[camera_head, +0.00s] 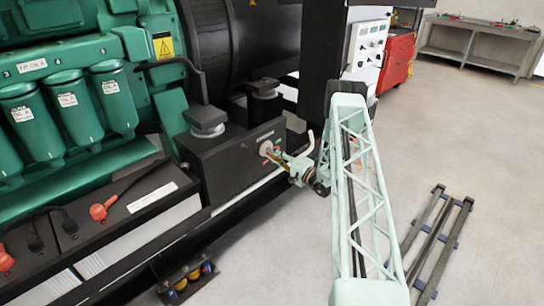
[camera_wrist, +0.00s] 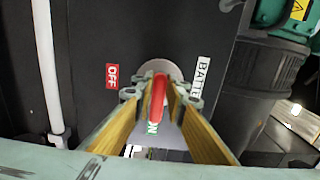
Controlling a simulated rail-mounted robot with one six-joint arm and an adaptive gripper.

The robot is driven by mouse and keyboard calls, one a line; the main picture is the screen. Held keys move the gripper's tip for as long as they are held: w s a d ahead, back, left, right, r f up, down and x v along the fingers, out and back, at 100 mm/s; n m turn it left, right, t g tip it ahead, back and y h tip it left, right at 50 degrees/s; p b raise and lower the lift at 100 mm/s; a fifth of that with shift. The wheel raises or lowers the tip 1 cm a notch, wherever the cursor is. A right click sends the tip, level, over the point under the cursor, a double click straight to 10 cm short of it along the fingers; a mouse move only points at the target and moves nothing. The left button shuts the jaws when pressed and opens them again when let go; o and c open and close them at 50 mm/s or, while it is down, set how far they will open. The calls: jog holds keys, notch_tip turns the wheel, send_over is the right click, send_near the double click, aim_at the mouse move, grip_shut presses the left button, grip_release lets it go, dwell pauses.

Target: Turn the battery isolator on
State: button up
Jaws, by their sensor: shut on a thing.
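The battery isolator has a red handle (camera_wrist: 158,98) in front of a round grey plate (camera_wrist: 150,72) on a dark panel. The wrist view shows a red OFF label (camera_wrist: 112,76) to its left, a white BATTERY label (camera_wrist: 200,84) to its right, and a green label, partly hidden, below the handle. My gripper (camera_wrist: 156,96) is shut on the red handle, one finger on each side, with the handle lying along the fingers. In the head view my gripper (camera_head: 276,156) is at the isolator (camera_head: 266,147) on the front of the black box (camera_head: 225,165).
The green engine (camera_head: 70,90) stands at the left, with batteries (camera_head: 140,200) and red terminal caps (camera_head: 98,211) below. A white pipe (camera_wrist: 47,70) runs along the left of the wrist view. Open floor (camera_head: 450,130) lies right, with a low rack (camera_head: 438,240) on it.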

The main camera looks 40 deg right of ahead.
dwell(0.4)
jog(key=o, duration=0.8)
jog(key=shift+o, duration=0.2)
jog(key=shift+s, duration=0.1)
jog(key=s+d, duration=0.1)
jog(key=s, duration=1)
jog(key=shift+s, duration=0.35)
